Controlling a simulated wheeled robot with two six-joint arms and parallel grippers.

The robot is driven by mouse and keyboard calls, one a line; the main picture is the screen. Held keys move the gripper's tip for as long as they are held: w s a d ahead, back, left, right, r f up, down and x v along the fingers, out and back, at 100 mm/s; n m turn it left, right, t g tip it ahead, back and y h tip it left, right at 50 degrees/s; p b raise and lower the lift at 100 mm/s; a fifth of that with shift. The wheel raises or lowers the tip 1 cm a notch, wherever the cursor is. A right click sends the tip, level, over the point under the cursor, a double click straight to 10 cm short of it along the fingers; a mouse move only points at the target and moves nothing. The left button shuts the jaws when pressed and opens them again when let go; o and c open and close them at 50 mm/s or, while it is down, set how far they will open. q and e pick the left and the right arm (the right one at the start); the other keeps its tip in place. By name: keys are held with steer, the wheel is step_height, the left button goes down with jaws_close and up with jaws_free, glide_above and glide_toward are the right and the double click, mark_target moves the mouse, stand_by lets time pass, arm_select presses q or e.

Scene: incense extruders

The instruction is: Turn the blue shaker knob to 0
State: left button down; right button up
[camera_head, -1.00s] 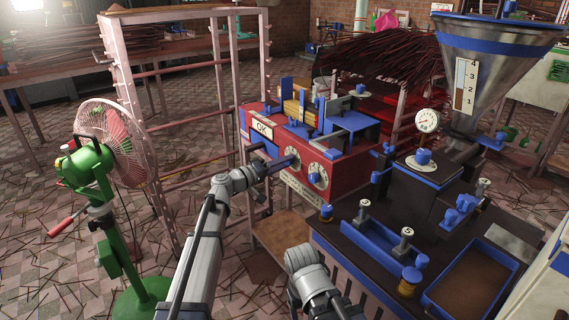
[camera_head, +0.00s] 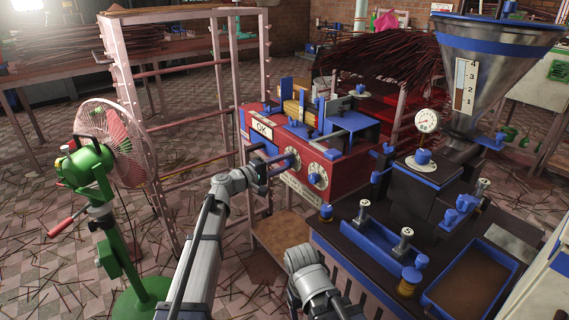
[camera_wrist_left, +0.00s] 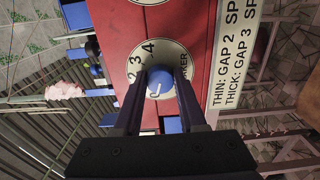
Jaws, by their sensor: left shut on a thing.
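The red machine (camera_head: 348,167) has two round white dials on its front. The blue shaker knob (camera_wrist_left: 160,77) sits at the centre of a white dial (camera_wrist_left: 150,55), where the numbers 2, 3 and 4 and the letters KER show. A white mark is on the knob's face. The lower part of the dial is hidden by my fingers. My left gripper (camera_head: 284,164) reaches the left dial, its two dark fingers on either side of the knob, shut on it. Part of my right arm shows at the bottom centre; its gripper does not show.
The other dial (camera_head: 318,176) is close to the right of my left gripper. A pink rack (camera_head: 188,128) and a green fan (camera_head: 92,165) stand to the left. A dark bench with a blue tray (camera_head: 372,232) stands to the right.

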stand_by(0.3)
arm_select(q)
steer(key=shift+c, duration=2.4)
jaws_free()
steer(key=v, duration=0.8)
